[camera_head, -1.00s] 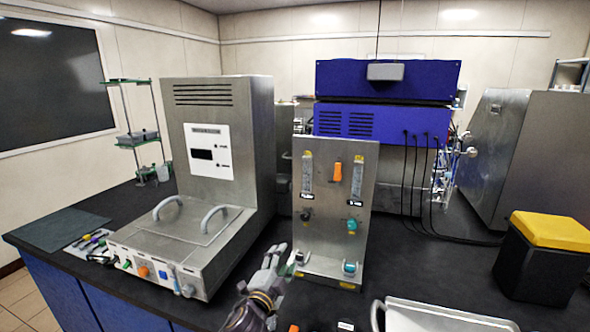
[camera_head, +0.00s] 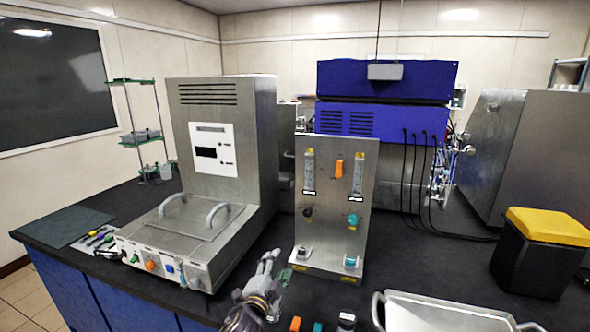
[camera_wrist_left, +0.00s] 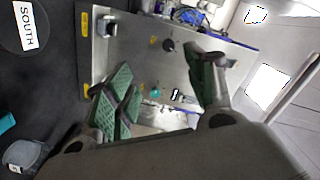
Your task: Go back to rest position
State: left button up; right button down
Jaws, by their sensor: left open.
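My left gripper (camera_head: 270,272) is at the bottom middle of the head view, in front of the metal flow panel (camera_head: 336,240). In the left wrist view its green-padded fingers (camera_wrist_left: 165,90) are spread apart with nothing between them. The panel also shows behind the fingers in that view (camera_wrist_left: 135,50). It carries two flow tubes, an orange part (camera_head: 339,169) and several knobs. My right gripper is in neither view.
A metal bioreactor unit (camera_head: 222,140) with two handles stands left of the gripper. A metal tray (camera_head: 445,312) is at the bottom right. Small orange, teal and dark items lie at the front edge. A yellow-topped black box (camera_head: 535,265) stands at the right.

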pick_arm(q)
jog(key=s+a+f+n+g+y, duration=0.4)
jog(key=s+a+f+n+g, duration=0.2)
jog(key=s+a+f+n, duration=0.5)
jog(key=s+a+f+n+g, duration=0.1)
jog(key=s+a+f+g, duration=0.1)
jog(key=s, duration=0.5)
jog(key=s+a+f+g, duration=0.2)
jog(key=s+g, duration=0.1)
jog(key=s, duration=0.4)
jog(key=s+a+f+n+g, duration=0.1)
jog(key=s+a+f+g, duration=0.1)
jog(key=s, duration=0.5)
jog(key=s+f+g, duration=0.1)
jog(key=s+f, duration=0.2)
jog(key=f, duration=3)
jog(key=s+a+f, duration=0.2)
jog(key=s+f, duration=0.8)
jog(key=s, duration=0.1)
jog(key=s+a+f+g, duration=0.1)
jog(key=s+a+f, duration=0.1)
jog(key=s+f, duration=0.7)
jog(key=shift+s+f+m+g, duration=0.3)
jog(key=shift+s+f, duration=0.05)
jog(key=shift+s, duration=0.75)
